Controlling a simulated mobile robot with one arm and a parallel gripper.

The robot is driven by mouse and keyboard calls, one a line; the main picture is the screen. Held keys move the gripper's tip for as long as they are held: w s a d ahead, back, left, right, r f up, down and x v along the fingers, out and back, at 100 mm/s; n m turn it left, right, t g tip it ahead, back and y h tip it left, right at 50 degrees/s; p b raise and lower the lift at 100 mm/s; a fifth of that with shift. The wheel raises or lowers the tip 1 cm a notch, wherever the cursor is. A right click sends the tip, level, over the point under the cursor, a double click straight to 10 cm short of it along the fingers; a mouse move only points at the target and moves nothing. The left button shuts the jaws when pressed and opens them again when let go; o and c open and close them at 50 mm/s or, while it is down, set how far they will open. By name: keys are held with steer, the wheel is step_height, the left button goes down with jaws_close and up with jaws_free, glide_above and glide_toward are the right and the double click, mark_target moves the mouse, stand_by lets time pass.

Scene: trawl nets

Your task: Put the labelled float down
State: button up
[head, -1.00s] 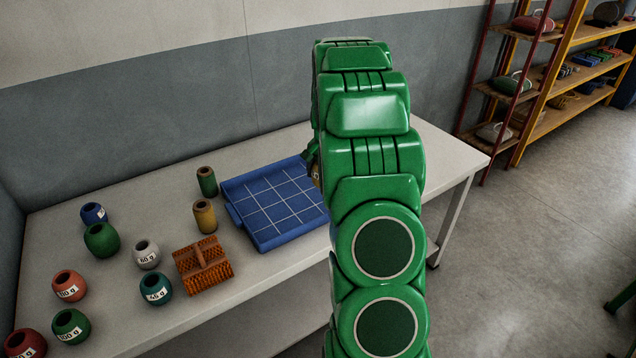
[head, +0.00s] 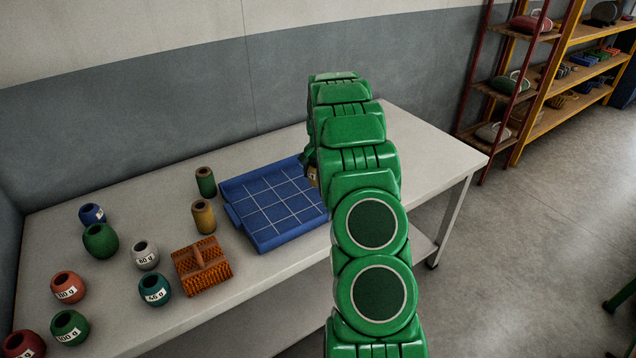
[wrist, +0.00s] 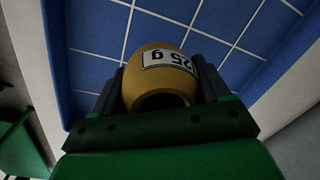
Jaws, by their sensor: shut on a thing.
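My gripper (wrist: 160,84) is shut on a yellow float (wrist: 160,90), one dark finger on each side of it. The float has a white label with black print, upside down in the wrist view, and a dark round hole facing the camera. In the head view only a sliver of the float (head: 313,177) shows beside my green arm, over the right part of the blue tray (head: 268,208). The tray has a white grid and looks empty where it shows. It also fills the background in the wrist view (wrist: 96,36). I cannot tell whether the float touches the tray.
Left of the tray stand a green spool (head: 205,182) and a yellow spool (head: 203,217). An orange bristly block (head: 203,268) lies in front of them. Several labelled floats, such as a teal one (head: 155,289), stand farther left. The tabletop (head: 425,150) right of my arm is clear.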

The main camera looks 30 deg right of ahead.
steer(key=shift+w+d+f, duration=0.2)
steer(key=shift+w+f, duration=0.1)
steer(key=shift+f, duration=1.75)
steer(key=o, duration=1)
steer(key=shift+f, duration=0.1)
steer(key=shift+o, duration=0.2)
